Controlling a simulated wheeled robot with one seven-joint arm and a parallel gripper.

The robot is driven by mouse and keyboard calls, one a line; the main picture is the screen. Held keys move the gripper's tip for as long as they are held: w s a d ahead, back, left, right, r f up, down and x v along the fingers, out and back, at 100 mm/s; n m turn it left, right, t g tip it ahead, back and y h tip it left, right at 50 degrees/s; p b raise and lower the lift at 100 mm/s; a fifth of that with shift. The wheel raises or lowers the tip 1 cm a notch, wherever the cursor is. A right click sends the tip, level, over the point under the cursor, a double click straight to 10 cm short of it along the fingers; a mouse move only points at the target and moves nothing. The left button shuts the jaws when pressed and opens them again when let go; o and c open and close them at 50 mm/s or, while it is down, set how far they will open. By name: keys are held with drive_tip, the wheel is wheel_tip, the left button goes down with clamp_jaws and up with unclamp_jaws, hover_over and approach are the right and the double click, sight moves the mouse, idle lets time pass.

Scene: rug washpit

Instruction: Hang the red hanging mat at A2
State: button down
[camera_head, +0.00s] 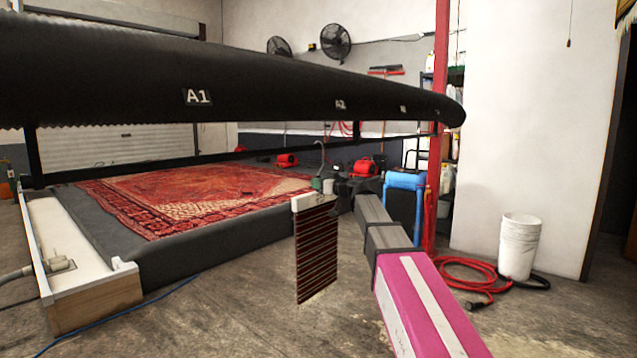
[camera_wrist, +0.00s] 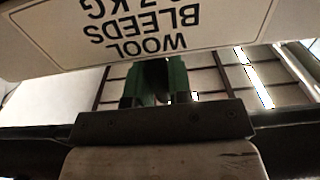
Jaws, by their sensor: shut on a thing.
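The red hanging mat (camera_head: 316,255), dark red with thin stripes, hangs upright in the head view below a white top piece. A thin hook (camera_head: 321,150) rises above it. My gripper (camera_head: 332,188) is shut at the top of the mat, at the end of my arm; its fingertips are hard to make out. In the wrist view, a white card (camera_wrist: 140,30) reads "WOOL BLEEDS" upside down, close to green finger-like parts (camera_wrist: 160,82). The A2 label (camera_head: 340,104) is on a long black beam (camera_head: 270,88), above and behind the mat, which is apart from it.
The A1 label (camera_head: 198,97) is on the beam's nearer part; smaller labels lie farther right. A red patterned rug (camera_head: 200,195) lies on a low dark platform beneath. A red post (camera_head: 437,130), blue stand (camera_head: 405,181), red hose (camera_head: 465,272) and white bucket (camera_head: 519,247) stand right.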

drive_tip(key=c, duration=1)
unclamp_jaws()
drive_tip(key=shift+o, duration=0.2)
drive_tip(key=v, duration=1.1)
drive_tip(key=s+d+f+m+g+h, duration=0.1)
drive_tip(key=s+f+m+g+h, duration=0.15)
drive_tip(key=f, duration=0.75)
drive_tip(key=s+d+f+m+g+h, duration=0.1)
drive_tip(key=s+f+h, duration=0.15)
drive_tip(key=f, duration=0.75)
drive_tip(key=s+d+f+m+g+h, duration=0.15)
drive_tip(key=s+f, duration=0.25)
drive_tip(key=f, duration=0.5)
drive_tip(key=s+d+f+m+g+h, duration=0.2)
drive_tip(key=s+d+f+g+h, duration=0.1)
drive_tip(key=s+f, duration=0.6)
drive_tip(key=s+d+f+m+g+h, duration=0.3)
drive_tip(key=s+d+f, duration=0.5)
drive_tip(key=f, duration=0.4)
drive_tip(key=shift+s+f+h, duration=0.2)
drive_tip(key=shift+s+h, duration=0.35)
drive_tip(key=shift+h, duration=0.3)
